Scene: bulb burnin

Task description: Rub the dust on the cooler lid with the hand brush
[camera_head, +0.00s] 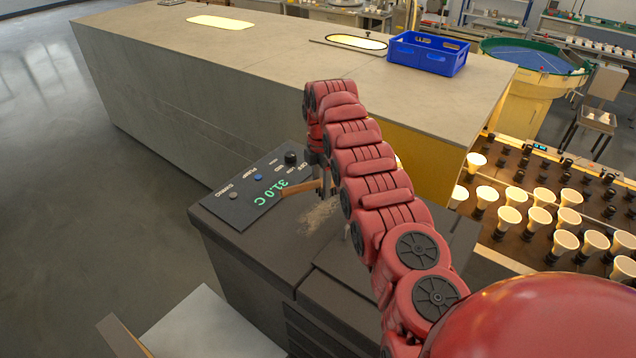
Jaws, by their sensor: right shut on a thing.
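The dark grey cooler lid (258,245) is below the middle of the view, with a pale tan dust patch (317,216) on it. My right arm reaches in from the lower right, and its gripper (325,186) points down above the lid near the dust. My left gripper is not in view.
A control panel (238,198) with a green "31.0 C" readout and knobs lies left of the brush. A long grey housing (190,110) stands behind, with a blue crate (428,55) on top. Rows of bulbs (539,217) stand at the right. Open floor (50,200) lies left.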

